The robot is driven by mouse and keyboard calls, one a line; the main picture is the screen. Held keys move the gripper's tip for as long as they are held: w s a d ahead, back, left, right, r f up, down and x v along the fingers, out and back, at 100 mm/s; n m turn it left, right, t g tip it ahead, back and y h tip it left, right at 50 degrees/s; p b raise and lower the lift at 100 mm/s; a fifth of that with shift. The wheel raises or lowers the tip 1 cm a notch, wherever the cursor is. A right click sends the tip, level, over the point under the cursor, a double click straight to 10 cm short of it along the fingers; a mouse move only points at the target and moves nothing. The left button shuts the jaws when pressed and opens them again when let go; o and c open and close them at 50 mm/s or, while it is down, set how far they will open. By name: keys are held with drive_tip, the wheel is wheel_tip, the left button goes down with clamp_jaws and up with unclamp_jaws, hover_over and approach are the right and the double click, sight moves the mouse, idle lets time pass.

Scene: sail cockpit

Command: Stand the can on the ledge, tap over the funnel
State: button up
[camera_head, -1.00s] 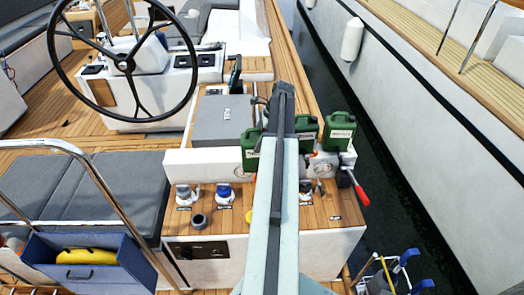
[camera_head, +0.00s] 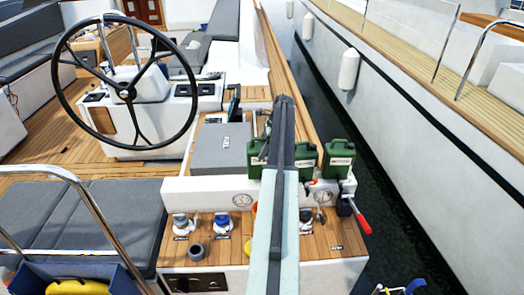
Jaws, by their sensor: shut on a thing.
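A green can (camera_head: 256,157) with a pale label shows just left of my arm, level in the picture with two other green cans on the white ledge (camera_head: 205,189). My arm hides its right side. A dark part of my gripper (camera_head: 265,147) shows at this can; the jaws are shut on it, mostly hidden behind the arm. I cannot tell whether its base touches the ledge. An orange-red rim (camera_head: 255,208), perhaps the funnel, peeks out left of the arm below the ledge. The tap is not clearly visible.
Two green cans (camera_head: 308,161) (camera_head: 339,160) stand right of my arm. A grey box (camera_head: 220,148) is behind, to the left. Filler caps (camera_head: 221,223) and a dark ring (camera_head: 195,252) sit on the lower teak top. A red-handled lever (camera_head: 361,220) juts out at right.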

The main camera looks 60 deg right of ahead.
wheel_tip(320, 180, down, 3)
drive_tip(key=shift+f+b, duration=0.2)
drive_tip(key=shift+b, duration=1.05)
drive_tip(key=shift+a, duration=0.1)
drive_tip(key=shift+f, duration=0.15)
drive_tip(key=o, duration=2)
drive_tip(key=shift+o, duration=0.2)
drive_tip(key=p+v, duration=1.1)
drive_tip(key=v, duration=0.1)
drive_tip(key=shift+r, duration=0.3)
drive_tip(key=shift+s+f, duration=0.1)
